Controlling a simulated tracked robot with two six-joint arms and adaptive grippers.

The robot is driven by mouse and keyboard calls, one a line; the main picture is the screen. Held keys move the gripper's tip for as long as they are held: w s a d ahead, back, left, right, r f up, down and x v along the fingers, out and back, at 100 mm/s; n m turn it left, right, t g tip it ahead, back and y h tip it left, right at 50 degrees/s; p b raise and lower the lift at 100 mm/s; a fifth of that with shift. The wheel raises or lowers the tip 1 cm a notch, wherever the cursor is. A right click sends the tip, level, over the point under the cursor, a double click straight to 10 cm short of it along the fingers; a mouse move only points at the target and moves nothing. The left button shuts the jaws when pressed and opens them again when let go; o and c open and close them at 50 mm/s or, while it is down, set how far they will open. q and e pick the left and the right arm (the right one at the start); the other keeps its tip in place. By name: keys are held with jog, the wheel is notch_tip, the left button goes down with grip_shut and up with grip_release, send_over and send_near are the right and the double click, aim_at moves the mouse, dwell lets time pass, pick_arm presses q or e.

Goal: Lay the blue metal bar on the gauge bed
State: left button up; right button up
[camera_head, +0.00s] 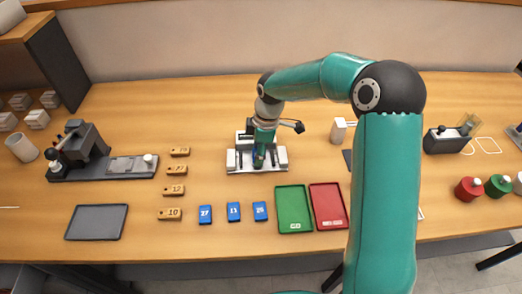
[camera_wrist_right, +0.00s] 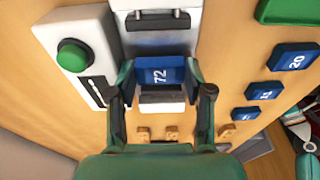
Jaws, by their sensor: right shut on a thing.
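My right gripper (camera_head: 259,156) is over the gauge (camera_head: 239,166), a white and grey device left of the picture's middle. In the right wrist view my right gripper (camera_wrist_right: 160,84) is shut on a blue metal bar (camera_wrist_right: 156,72) that reads 72, one finger at each end. The bar lies over the grey gauge bed (camera_wrist_right: 158,45); I cannot tell whether it touches it. In the head view the gripper hides most of this bar.
Several wooden blocks (camera_head: 173,190) and blue bars (camera_head: 233,211) lie in front. A green tray (camera_head: 293,209) and a red tray (camera_head: 328,206) are right of them. A dark tray (camera_head: 96,222) is front left, below a black machine (camera_head: 85,150). A green button (camera_wrist_right: 72,55) sits beside the bed.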

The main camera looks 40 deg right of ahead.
jog(key=shift+f+b, duration=0.4)
jog(key=shift+f, duration=0.05)
dwell(0.8)
jog(key=o, duration=1.2)
jog(key=shift+r, duration=0.1)
jog(key=r, duration=0.4)
jog(key=d+r, duration=0.1)
jog(key=r, duration=0.2)
jog(key=s+r, duration=0.1)
jog(key=r, duration=0.3)
jog(key=shift+d+r, duration=0.25)
jog(key=shift+r, duration=0.1)
